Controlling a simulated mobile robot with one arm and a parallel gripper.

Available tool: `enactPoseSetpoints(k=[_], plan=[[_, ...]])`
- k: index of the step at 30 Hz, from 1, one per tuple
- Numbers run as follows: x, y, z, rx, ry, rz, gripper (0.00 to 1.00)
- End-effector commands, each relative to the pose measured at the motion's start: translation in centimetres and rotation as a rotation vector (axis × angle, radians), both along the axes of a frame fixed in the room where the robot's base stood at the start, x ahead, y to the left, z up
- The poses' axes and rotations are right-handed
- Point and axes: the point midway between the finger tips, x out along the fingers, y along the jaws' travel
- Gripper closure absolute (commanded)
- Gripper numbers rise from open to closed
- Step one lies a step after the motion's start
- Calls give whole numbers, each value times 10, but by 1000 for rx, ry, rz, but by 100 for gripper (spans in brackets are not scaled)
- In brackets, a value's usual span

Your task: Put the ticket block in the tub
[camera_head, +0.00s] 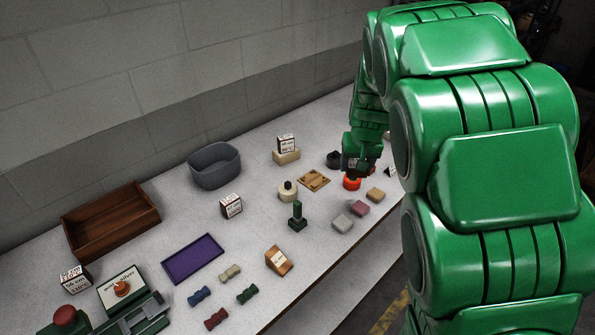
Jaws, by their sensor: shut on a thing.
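The grey oval tub (204,178) stands upright on the table near the wall, left of the middle. My gripper (358,167) is at the far right of the table, low over an orange-red ring-like thing (352,184). It is shut on a small dark thing that its fingers mostly hide; I cannot tell which thing it is. Several small white blocks with dark print show: one (231,206) on the table below the tub, one (286,142) on a cream base, and one (75,279) at lower left. I cannot tell which is the ticket block.
A brown wooden tray (110,220) and a purple tray (193,259) lie at left. A dark green post (297,216), a wooden plate (313,181), a wooden wedge (279,260) and several small coloured blocks dot the middle and front. The wall runs behind the table.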

Motion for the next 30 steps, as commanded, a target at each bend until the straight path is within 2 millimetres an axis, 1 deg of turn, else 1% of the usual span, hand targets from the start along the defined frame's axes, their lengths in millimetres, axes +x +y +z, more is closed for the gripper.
enactPoseSetpoints(k=[1,5,14,20,30], plan=[[2,0,11,-1,-6,1,72],[2,0,34,-2,-5,2,72],[-5,40,31,-1,2,125,72],[-14,78,31,-1,4,244,72],[-42,162,30,-1,4,527,72]])
